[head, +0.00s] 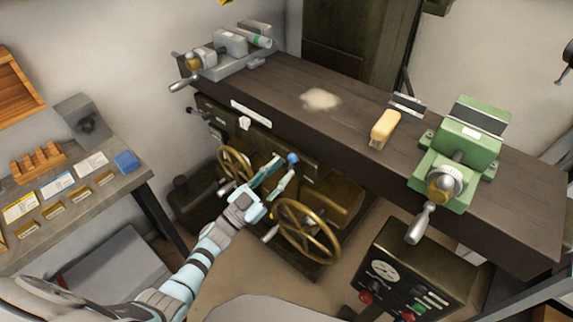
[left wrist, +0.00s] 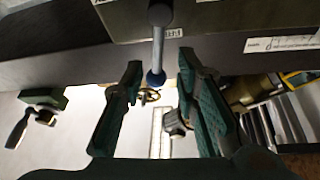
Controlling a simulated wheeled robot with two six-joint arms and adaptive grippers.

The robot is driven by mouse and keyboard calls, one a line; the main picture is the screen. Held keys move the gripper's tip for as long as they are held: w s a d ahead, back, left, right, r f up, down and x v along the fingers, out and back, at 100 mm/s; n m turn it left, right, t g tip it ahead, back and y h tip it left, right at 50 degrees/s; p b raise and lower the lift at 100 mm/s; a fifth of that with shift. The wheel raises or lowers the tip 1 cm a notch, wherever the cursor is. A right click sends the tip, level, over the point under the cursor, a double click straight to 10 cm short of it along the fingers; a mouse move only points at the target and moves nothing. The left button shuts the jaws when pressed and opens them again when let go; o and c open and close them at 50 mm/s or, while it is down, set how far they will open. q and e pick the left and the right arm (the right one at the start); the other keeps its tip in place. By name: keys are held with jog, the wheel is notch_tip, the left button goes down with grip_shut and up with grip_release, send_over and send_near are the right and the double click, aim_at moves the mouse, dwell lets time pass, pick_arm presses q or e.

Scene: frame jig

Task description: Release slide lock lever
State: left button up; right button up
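The slide lock lever shows in the left wrist view as a grey rod (left wrist: 158,45) hanging from a dark round pivot, with a dark blue ball knob at its lower end. In the head view its blue ball (head: 293,158) sits on the front of the machine, under the long dark bed. My left gripper (head: 286,166) is open, with its teal fingers reaching up to the ball. In the left wrist view the knob lies between the two spread fingers (left wrist: 160,62), with a gap on both sides; its depth between them is hard to tell. My right gripper is not in view.
A brass handwheel (head: 308,232) is close to the right of my left gripper, and a smaller one (head: 236,163) is to its left. The bed (head: 350,112) overhangs above, carrying a brush (head: 385,125) and green vise (head: 465,150). A control box (head: 418,270) stands lower right.

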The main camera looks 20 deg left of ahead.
pick_arm(q)
jog(key=v, duration=0.9)
jog(key=shift+a, duration=0.15)
jog(key=shift+f, duration=0.1)
